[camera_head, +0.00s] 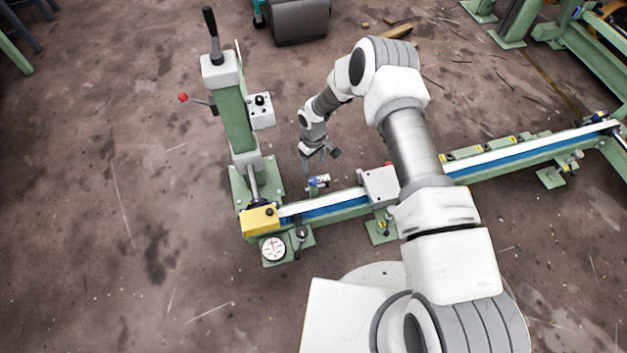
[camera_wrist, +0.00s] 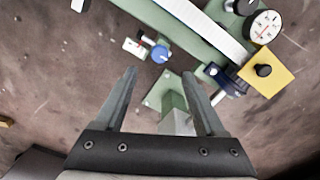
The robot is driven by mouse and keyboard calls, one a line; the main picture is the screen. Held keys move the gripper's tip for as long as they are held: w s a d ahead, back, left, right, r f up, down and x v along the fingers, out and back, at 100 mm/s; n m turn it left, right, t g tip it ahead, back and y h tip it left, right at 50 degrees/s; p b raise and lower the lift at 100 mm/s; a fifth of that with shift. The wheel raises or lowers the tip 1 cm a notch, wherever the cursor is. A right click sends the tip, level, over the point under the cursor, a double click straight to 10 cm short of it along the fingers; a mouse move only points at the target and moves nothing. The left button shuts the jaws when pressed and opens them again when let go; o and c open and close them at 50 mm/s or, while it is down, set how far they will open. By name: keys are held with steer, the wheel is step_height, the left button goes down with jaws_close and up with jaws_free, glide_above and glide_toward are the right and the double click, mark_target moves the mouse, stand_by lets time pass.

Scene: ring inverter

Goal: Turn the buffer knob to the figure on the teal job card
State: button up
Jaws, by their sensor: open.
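My gripper (camera_head: 320,158) points down with its fingers apart and nothing between them. It is on the far side of the green rail, close to a small blue knob (camera_head: 312,184) on a bracket. In the wrist view the blue knob (camera_wrist: 160,54) shows just beyond the open fingertips (camera_wrist: 160,73), apart from them. Beside it is a small white plate (camera_wrist: 134,47) with red and dark marks, too small to read. A black knob (camera_head: 301,232) stands by a round white dial (camera_head: 273,248). I cannot tell which knob is the buffer knob, and no teal job card can be made out.
The green rail (camera_head: 340,205) with its blue and white strip runs across the floor. A yellow block (camera_head: 259,220) sits at its left end. A green post (camera_head: 235,120) with a black lever and a grey box (camera_head: 261,110) rises left of my gripper. Open floor lies at left.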

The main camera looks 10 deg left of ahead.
mark_target(314, 180)
step_height(314, 180, down, 10)
steer(key=b, duration=0.3)
steer(key=shift+r, duration=0.2)
steer(key=shift+c, duration=0.4)
jaws_close()
